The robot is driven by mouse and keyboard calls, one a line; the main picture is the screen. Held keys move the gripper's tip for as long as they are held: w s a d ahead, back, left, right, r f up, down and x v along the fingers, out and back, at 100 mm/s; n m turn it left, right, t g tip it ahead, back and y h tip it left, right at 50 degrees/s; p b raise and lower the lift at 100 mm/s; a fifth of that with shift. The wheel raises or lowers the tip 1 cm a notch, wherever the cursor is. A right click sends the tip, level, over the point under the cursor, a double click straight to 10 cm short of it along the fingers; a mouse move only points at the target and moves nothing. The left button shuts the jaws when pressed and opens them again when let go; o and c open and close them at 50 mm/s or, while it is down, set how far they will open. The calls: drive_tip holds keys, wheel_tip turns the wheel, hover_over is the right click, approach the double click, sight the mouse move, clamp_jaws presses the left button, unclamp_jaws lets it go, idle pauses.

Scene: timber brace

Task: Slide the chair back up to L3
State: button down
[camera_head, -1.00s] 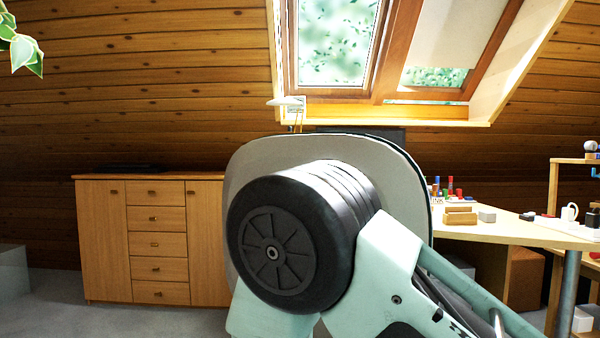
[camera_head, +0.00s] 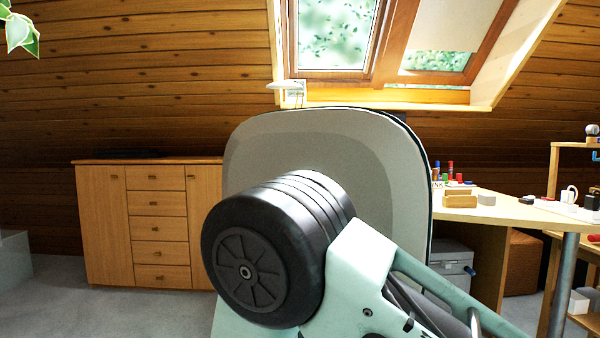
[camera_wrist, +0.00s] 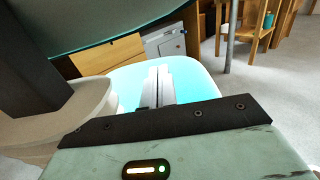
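The chair back (camera_head: 345,135) is a large grey rounded panel with a dark edge, upright in the middle of the head view. My arm covers its lower part. In the wrist view, my gripper (camera_wrist: 158,85) shows as two pale fingers lying side by side with no clear gap. They are in front of a bright teal rounded surface (camera_wrist: 200,75), perhaps the seat. I cannot tell whether they touch it. In the head view my gripper is hidden behind the arm. No L3 mark is readable.
A desk (camera_head: 520,213) with small blocks stands at right, with a grey drawer unit (camera_head: 450,265) beneath it. A wooden cabinet (camera_head: 160,228) stands at the back left. A shelf (camera_head: 575,146) is at far right. Grey carpet (camera_head: 110,318) is clear at front left.

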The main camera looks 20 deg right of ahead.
drive_tip(key=p+v, duration=0.2)
drive_tip(key=v, duration=0.7)
idle(0.5)
